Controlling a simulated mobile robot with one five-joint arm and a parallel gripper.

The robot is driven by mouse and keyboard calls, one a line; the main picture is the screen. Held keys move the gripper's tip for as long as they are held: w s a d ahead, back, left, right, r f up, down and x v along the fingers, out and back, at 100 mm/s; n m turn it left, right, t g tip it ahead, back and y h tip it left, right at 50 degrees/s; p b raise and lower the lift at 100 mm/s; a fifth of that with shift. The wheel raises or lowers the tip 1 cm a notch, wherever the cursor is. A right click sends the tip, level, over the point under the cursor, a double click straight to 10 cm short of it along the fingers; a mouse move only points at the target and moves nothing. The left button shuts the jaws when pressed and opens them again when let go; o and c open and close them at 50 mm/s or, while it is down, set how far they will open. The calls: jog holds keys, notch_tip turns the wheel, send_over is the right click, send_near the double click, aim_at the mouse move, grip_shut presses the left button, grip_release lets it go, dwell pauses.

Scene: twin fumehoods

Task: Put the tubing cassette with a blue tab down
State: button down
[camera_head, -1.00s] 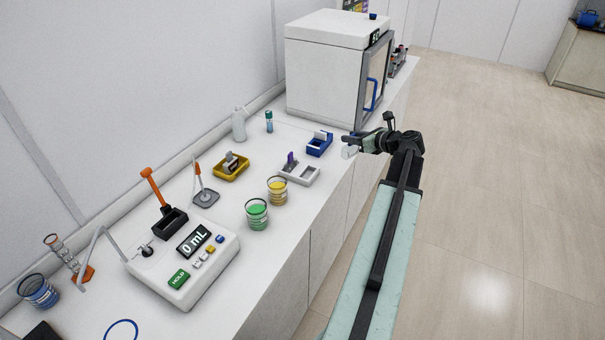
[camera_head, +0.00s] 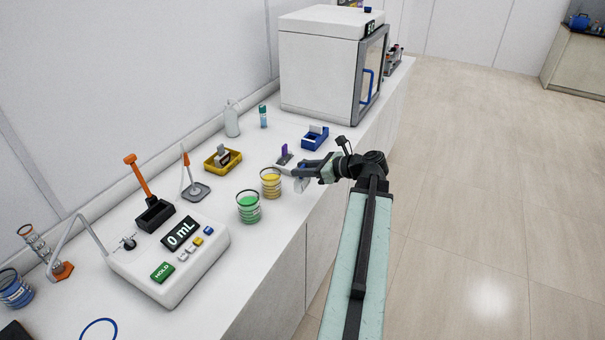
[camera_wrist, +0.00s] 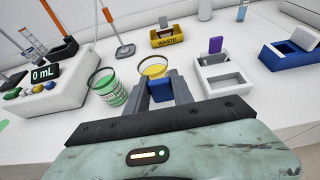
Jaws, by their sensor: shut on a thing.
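My gripper (camera_head: 299,172) is shut on the tubing cassette with a blue tab (camera_wrist: 160,92); in the wrist view the blue part shows between my two fingers. In the head view the cassette's pale body (camera_head: 301,186) hangs below my fingers at the counter's front edge, and I cannot tell whether it touches anything. The white two-slot holder (camera_wrist: 226,86) is just right of my gripper in the wrist view. A purple-tabbed cassette (camera_wrist: 215,46) stands in its far slot. The near slot looks empty in the wrist view; my gripper hides much of the holder in the head view.
Beakers of yellow (camera_head: 270,184) and green (camera_head: 248,207) liquid stand close left of my gripper. A yellow WASTE tray (camera_head: 209,167) and a blue holder (camera_head: 318,143) each hold a cassette. A pump unit (camera_head: 150,292) and a white cabinet (camera_head: 315,75) stand farther off.

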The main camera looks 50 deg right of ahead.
jog(key=w+d+f+b, duration=0.1)
jog(key=w+d, duration=0.2)
jog(key=d, duration=0.1)
jog(key=w+d+f+b, duration=0.2)
jog(key=w+d, duration=0.1)
jog(key=w, duration=0.1)
jog(key=w+d+f+b, duration=0.2)
jog(key=w+d, duration=0.1)
jog(key=d, duration=0.1)
jog(key=shift+w+d+f, duration=0.2)
jog(key=shift+w+d, duration=0.1)
jog(key=shift+w, duration=0.05)
jog(key=shift+r, duration=0.25)
jog(key=shift+f, duration=0.2)
jog(key=c, duration=1.1)
grip_release()
jog(key=shift+r, duration=0.1)
